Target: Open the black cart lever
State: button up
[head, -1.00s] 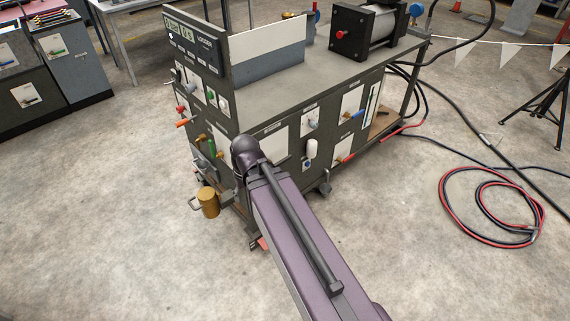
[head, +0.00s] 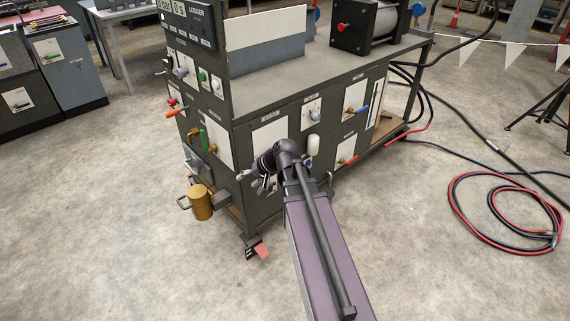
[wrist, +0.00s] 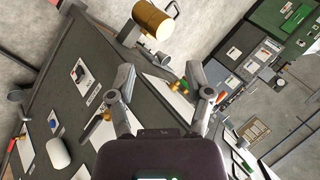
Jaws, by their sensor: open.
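The black cart (head: 290,190) stands ahead with levers on two faces; I cannot single out a black-handled one for sure. On its left face are an orange lever (head: 177,113) and a green-handled lever (head: 208,140), which also shows in the wrist view (wrist: 185,88). My gripper (head: 257,181) is open and empty near the cart's front corner. In the wrist view my gripper (wrist: 160,78) has its fingers spread before the cart. My arm hides part of the long face.
A brass cylinder (head: 201,203) with a loop handle juts out at the cart's lower left corner. Cables (head: 500,212) lie on the floor at right. The floor in front and left is clear.

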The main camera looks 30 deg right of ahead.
jog(key=w+d+f+m+t+b, duration=0.2)
jog(key=d+f+m+t+b, duration=0.1)
jog(key=d+b, duration=0.5)
jog(key=w+d+f+m+t+h+b, duration=0.1)
jog(key=d+f+m+t+b, duration=0.3)
jog(key=d+b, duration=0.4)
jog(key=w+d+f+m+t+b, duration=0.3)
jog(key=w+d+f+t+b, duration=0.1)
jog(key=d+b, duration=0.5)
jog(key=shift+d+f+m+t+h, duration=0.35)
jog(key=shift+d+f, duration=0.45)
jog(key=shift+d, duration=0.3)
jog(key=shift+w, duration=0.2)
jog(key=x, duration=1.3)
jog(key=shift+w+a, duration=0.15)
jog(key=shift+w, duration=0.2)
grip_shut()
